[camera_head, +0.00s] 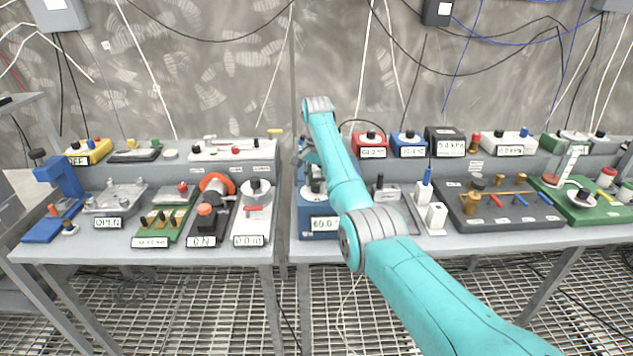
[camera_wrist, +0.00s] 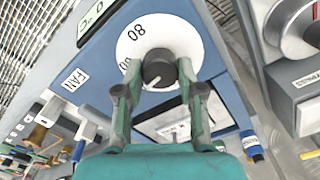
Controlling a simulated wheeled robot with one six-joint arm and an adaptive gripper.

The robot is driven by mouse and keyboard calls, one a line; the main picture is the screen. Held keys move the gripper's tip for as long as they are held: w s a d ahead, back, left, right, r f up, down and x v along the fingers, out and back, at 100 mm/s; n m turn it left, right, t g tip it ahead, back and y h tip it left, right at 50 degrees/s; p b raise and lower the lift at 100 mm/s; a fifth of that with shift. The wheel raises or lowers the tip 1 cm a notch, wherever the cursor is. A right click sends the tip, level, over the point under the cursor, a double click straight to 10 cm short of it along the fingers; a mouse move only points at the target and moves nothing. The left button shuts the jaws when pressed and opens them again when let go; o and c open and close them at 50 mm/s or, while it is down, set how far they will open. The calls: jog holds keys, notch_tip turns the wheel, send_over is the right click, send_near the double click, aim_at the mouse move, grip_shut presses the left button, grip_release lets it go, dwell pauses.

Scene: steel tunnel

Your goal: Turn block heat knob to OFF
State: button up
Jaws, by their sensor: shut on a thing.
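The blue block heater (camera_head: 318,223) stands on the bench just left of my arm, with a display that seems to read 60.0. In the wrist view its blue top (camera_wrist: 95,62) carries a white dial (camera_wrist: 185,35) with 80 printed on it and other marks partly hidden. The dark round heat knob (camera_wrist: 158,68) sits on this dial and has a white pointer line. My gripper (camera_wrist: 157,76) is shut on the knob, one finger on each side. In the head view my arm hides much of the block and the gripper.
A FAN label (camera_wrist: 74,78) and a framed panel (camera_wrist: 165,122) lie beside the dial. A grey device (camera_wrist: 300,85) stands close at the right of the wrist view. In the head view, a white unit (camera_head: 255,212) stands left of the block.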

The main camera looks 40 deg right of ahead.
jog(key=n, duration=0.4)
jog(key=shift+n, duration=0.3)
jog(key=n, duration=0.3)
jog(key=shift+n, duration=0.4)
jog(key=n, duration=0.3)
jog(key=shift+n, duration=2.2)
jog(key=o, duration=1.1)
jog(key=shift+o, duration=0.2)
jog(key=shift+r, duration=0.15)
